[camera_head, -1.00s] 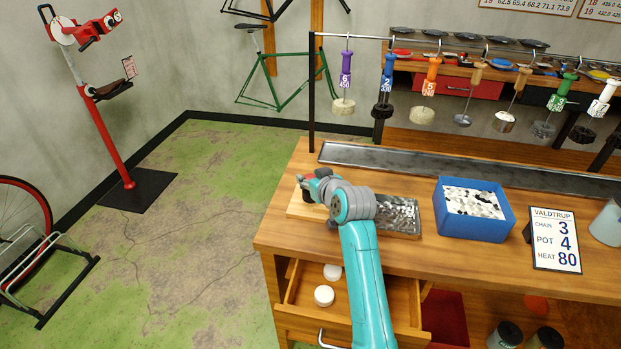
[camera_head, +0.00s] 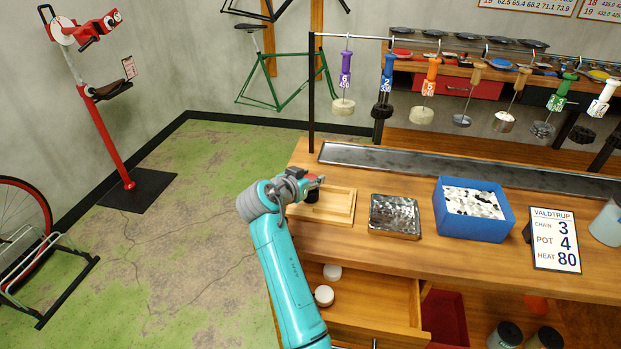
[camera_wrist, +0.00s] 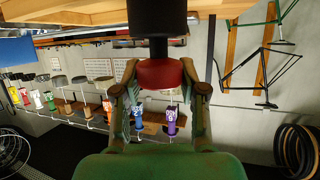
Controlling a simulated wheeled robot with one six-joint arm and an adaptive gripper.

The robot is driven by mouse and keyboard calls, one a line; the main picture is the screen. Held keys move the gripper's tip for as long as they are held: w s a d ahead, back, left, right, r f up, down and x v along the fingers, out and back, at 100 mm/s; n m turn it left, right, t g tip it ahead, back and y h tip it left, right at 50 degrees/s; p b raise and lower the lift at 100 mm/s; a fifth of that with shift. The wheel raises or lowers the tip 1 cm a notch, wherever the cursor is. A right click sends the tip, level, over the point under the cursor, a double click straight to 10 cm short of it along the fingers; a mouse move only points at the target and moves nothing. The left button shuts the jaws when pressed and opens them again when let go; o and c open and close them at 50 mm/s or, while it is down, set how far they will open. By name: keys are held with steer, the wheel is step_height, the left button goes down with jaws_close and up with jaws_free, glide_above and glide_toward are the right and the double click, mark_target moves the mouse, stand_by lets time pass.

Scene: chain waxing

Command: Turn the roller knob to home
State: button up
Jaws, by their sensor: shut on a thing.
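A red piece with a black cylindrical part, which looks like the knob, is at my gripper (camera_head: 314,182) in the head view, over the left end of the wooden bench. In the wrist view the red knob (camera_wrist: 162,74) sits between the two fingers of my gripper (camera_wrist: 160,92), with the black cylinder (camera_wrist: 157,18) running above it in the picture. The fingers are shut on the red part. No mark showing the home position can be made out.
A wooden board (camera_head: 345,207) lies beside my gripper, then a metal tray (camera_head: 395,233) and a blue bin (camera_head: 443,222) to the right. An open drawer (camera_head: 365,305) with white pucks juts out below. Tools hang from a rail (camera_head: 350,35) behind.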

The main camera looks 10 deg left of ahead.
steer(key=m+g+h, duration=0.3)
steer(key=m+h, duration=0.2)
steer(key=shift+m+g, duration=0.3)
steer(key=shift+f, duration=0.1)
stand_by(0.3)
steer(key=o, duration=1.2)
steer(key=shift+c, duration=0.2)
steer(key=shift+h, duration=0.3)
steer(key=shift+a, duration=0.1)
steer(key=v, duration=1.2)
